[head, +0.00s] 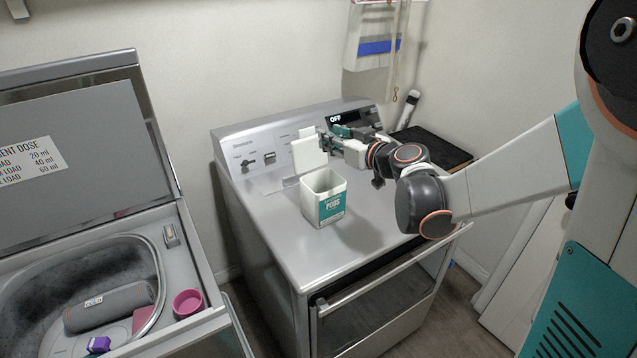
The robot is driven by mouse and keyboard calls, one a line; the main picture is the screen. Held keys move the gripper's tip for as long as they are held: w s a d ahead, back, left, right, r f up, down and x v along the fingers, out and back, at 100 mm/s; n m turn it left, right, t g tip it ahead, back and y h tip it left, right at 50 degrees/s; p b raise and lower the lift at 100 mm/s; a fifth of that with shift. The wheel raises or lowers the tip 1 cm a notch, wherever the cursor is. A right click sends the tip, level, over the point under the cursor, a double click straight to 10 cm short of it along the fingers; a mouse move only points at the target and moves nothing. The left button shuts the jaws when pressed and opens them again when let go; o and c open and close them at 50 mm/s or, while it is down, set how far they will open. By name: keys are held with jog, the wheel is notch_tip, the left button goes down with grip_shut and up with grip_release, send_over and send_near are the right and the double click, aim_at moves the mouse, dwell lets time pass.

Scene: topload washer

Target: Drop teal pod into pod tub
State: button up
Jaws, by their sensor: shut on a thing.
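The pod tub (311,205) is a white open-topped box with a teal "PODS" label, standing upright on the grey metal appliance top. A white flap like a lid (308,154) stands raised behind its opening. My gripper (329,142) is above and behind the tub, in front of the control panel and close to the right edge of the raised flap. It is shut on the teal pod (326,145), which shows only as a small bit of teal at the fingertips. Whether the gripper touches the flap cannot be told. The tub's floor is hidden.
The appliance's control panel (262,150) rises behind, with a dark mat (437,151) at right. At left, an open washer holds a grey cylinder (110,307) and a purple item (98,345); a pink cup (187,303) sits on its rim. The appliance's front top is clear.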

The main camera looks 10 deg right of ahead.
notch_tip(320, 180, down, 6)
jog(key=b, duration=0.4)
jog(key=shift+r, duration=0.15)
jog(key=o, duration=0.9)
jog(key=shift+s, duration=0.15)
jog(key=v, duration=1.2)
